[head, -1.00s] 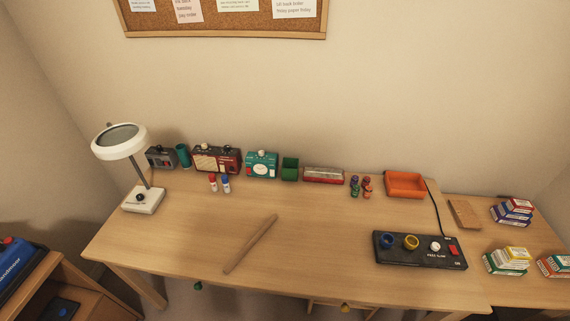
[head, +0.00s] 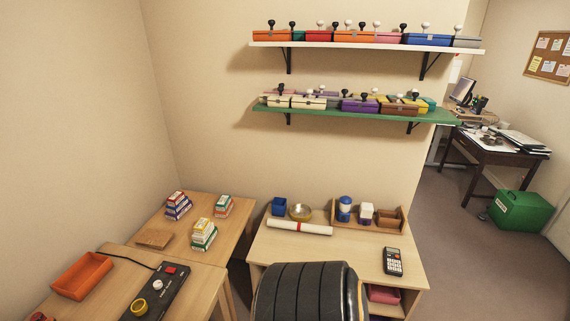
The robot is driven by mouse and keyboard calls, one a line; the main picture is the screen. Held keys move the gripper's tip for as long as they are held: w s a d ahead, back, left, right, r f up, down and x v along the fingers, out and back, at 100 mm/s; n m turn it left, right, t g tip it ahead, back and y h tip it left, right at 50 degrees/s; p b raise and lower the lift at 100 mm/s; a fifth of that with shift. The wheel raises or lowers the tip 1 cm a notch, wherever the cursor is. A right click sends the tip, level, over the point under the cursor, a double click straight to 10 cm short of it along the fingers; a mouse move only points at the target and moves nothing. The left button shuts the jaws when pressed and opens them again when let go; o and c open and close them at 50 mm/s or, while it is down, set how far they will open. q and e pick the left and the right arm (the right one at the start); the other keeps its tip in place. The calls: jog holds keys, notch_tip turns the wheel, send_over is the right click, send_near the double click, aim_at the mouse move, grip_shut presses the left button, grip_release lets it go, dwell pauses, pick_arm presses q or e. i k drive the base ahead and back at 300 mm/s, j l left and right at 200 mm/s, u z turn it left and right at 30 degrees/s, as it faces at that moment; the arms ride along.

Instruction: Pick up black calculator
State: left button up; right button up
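The black calculator (head: 393,261) lies flat near the right front of a small wooden desk (head: 340,256) in the head view. It has light keys and a small display at its top end. Nothing touches it. Neither of my grippers shows in the head view.
A dark ribbed rounded form (head: 308,291) covers the desk's front edge. A white roll (head: 299,228), a blue cup (head: 279,206), a brass bowl (head: 300,212) and a wooden rack (head: 389,219) stand behind the calculator.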

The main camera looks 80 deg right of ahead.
aim_at(393, 266)
jog(key=z, duration=3.6)
